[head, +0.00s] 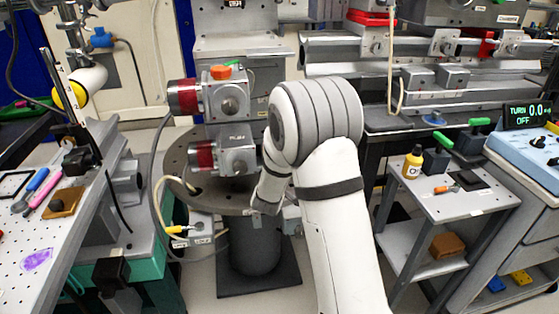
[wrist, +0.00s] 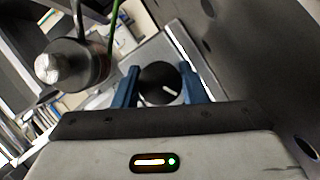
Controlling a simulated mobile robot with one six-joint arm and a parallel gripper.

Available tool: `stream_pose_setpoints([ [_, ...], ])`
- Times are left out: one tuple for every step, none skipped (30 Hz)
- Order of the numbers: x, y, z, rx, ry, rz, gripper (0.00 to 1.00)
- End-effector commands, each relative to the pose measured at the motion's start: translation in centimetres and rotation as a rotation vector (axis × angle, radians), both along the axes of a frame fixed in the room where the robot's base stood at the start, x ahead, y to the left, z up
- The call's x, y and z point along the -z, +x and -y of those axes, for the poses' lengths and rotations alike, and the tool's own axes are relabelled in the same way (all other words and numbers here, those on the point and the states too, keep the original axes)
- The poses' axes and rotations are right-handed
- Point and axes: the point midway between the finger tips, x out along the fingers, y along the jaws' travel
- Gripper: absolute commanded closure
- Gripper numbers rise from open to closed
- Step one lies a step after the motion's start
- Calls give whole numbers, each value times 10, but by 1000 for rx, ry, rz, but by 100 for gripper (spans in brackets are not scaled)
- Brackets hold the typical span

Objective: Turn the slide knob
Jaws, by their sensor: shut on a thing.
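The slide knob (wrist: 158,84) is a round black knob with a white mark on its face, in the middle of the wrist view. It sits on a light grey block. My gripper (wrist: 159,75) has its two blue fingers on either side of the knob, shut on it. In the head view my white arm reaches forward and down, and its bulk hides the knob and the fingertips.
A round grey plate (head: 178,158) carries two motor stages with red ends (head: 183,97). A perforated bench (head: 70,225) with tools stands at the left. A grey cart (head: 455,204) with a yellow bottle (head: 412,163) stands at the right. A yellow-plugged cable (head: 176,229) hangs near the plate.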

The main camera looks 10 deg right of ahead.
Motion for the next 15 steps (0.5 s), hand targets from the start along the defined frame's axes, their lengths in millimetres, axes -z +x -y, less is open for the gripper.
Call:
stream_pose_setpoints([
  [-1,0,-1,-2,-17,0,85],
  [-1,0,-1,-2,-28,0,85],
  [-1,0,-1,-2,-39,0,85],
  [-1,0,-1,-2,-45,1,85],
  [-1,0,-1,-2,-52,0,85],
  [-1,0,-1,-3,-60,0,85],
  [-1,0,-1,-3,-65,1,85],
  [-1,0,-1,-3,-68,1,85],
  [-1,0,-1,-3,-71,1,85],
  [0,0,-1,-3,-74,1,85],
  [0,0,-1,-2,-75,2,85],
  [0,0,-1,-3,-77,1,85],
  [0,0,-1,-2,-77,2,85],
  [0,0,-1,-3,-77,2,85],
  [0,1,-2,-3,-77,2,85],
])
